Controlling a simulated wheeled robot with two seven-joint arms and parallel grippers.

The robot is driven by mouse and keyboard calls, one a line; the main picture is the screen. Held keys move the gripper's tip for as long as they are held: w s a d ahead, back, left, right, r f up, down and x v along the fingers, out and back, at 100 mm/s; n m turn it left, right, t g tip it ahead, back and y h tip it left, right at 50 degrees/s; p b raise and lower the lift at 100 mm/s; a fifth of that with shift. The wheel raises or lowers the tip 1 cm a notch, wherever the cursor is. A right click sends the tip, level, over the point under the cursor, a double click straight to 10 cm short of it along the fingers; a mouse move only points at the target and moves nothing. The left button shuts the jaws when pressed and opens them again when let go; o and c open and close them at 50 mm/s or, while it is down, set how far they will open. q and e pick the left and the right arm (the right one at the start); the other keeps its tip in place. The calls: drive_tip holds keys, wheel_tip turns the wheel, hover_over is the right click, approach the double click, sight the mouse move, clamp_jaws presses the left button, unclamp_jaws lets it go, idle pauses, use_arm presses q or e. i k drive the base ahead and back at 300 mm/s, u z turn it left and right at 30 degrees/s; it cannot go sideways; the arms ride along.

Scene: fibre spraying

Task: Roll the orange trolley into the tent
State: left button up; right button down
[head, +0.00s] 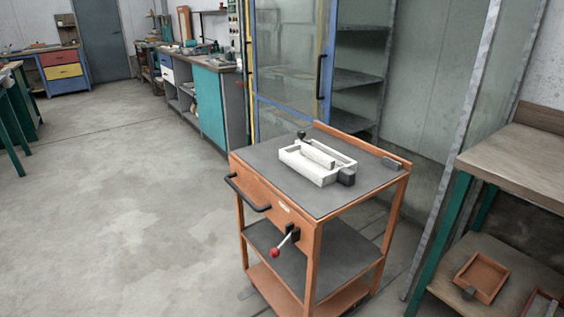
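The orange trolley (262,190) stands on the floor in the middle right of the head view, with grey top and lower shelves. A black push handle (246,194) is on its near left side. A lever with a red knob (275,252) is below the top at the front. A white tray (324,178) with a white cylinder in it sits on top. Behind the trolley is an enclosure of greenish translucent panels (433,95) with metal posts, which looks like the tent. Its entrance cannot be clearly made out. Neither gripper shows.
A glazed door (288,60) with a blue frame and grey shelves (358,79) stand behind the trolley. A workbench (530,155) with green legs is close on the right. A teal-fronted cabinet (208,100) is further back. The floor (110,200) to the left is clear.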

sight(317, 273)
drive_tip(key=k, duration=0.55)
drive_tip(key=z, duration=0.3)
drive_tip(key=i, duration=1.8)
drive_tip(key=u, duration=0.35)
